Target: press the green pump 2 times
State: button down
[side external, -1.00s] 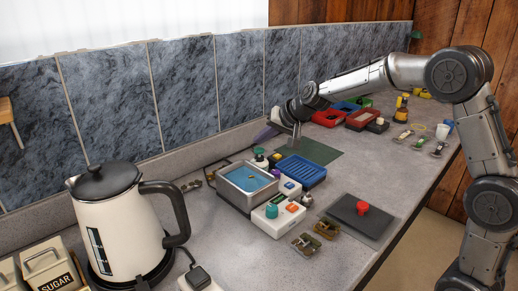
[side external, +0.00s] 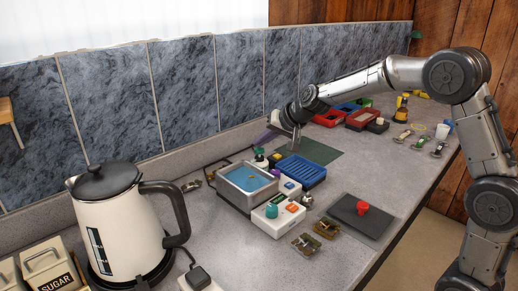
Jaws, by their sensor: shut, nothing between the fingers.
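A small bottle with a dark green top (side external: 260,153) stands behind the metal basin; it looks like the green pump, but it is too small to be sure. A teal-green round knob (side external: 271,211) sits on a white box (side external: 278,222) in front of the basin. My gripper (side external: 296,145) is shut and empty, pointing down over the dark green mat (side external: 322,153), to the right of the green-topped bottle and apart from it. I cannot tell whether its tips touch anything.
The metal basin (side external: 226,189) holds blue liquid, with a blue ribbed tray (side external: 300,171) beside it. A dark plate (side external: 345,217) carries a red knob (side external: 362,207). Red bins (side external: 362,121) stand farther back. A kettle (side external: 113,220) fills the near left.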

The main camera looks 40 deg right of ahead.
aim_at(262, 151)
jog(key=shift+f, duration=0.6)
dwell(0.7)
jog(key=shift+r, duration=1)
jog(key=shift+r, duration=0.1)
jog(key=shift+r, duration=2.9)
jog(key=shift+f, duration=3)
